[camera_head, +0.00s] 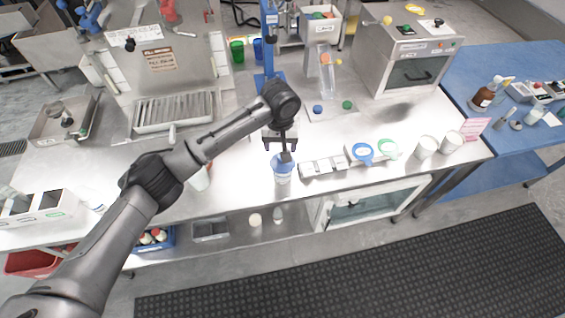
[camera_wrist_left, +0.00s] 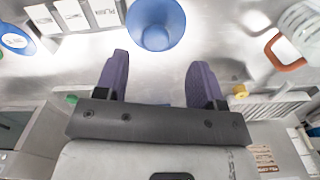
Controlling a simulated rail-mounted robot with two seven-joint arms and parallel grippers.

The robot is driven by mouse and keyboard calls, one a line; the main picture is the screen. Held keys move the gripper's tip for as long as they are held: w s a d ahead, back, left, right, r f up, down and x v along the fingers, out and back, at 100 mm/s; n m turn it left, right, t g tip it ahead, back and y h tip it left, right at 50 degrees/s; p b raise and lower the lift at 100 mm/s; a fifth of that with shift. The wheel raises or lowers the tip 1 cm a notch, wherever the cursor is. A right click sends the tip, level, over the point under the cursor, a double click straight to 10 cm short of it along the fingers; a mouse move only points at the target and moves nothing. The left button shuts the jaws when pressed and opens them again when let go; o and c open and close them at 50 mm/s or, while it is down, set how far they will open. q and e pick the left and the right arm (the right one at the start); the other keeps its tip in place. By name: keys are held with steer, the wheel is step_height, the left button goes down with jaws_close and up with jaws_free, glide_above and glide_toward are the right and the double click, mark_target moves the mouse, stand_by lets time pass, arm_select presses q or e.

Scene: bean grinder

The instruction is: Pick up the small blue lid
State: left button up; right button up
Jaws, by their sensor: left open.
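A small round blue lid-like piece (camera_head: 317,109) lies on a light board on the steel table, left of a similar green one (camera_head: 347,104). My left gripper (camera_head: 280,146) is open and empty, to the left of and nearer than that small blue piece. A larger blue, cup-like piece (camera_head: 283,160) stands just below and in front of the gripper. In the left wrist view that cup-like piece (camera_wrist_left: 156,24) is ahead of the spread fingers (camera_wrist_left: 160,70), apart from them. My right gripper is not in view.
A row of white compartments (camera_head: 323,167) stands right of the cup-like piece. Larger blue-rimmed (camera_head: 362,153) and green-rimmed (camera_head: 388,148) items and white cups (camera_head: 425,147) sit further right. A blue post (camera_head: 269,45) rises behind. The table's front edge is close.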

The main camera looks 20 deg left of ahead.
arm_select(q)
steer(key=shift+w+d+f+b, duration=0.15)
steer(key=shift+f+b, duration=0.2)
steer(key=shift+f, duration=1.2)
steer(key=shift+s+d+f+b, duration=0.1)
steer(key=shift+f+b, duration=0.25)
steer(key=shift+f, duration=1.2)
steer(key=shift+c, duration=0.4)
steer(key=c, duration=0.9)
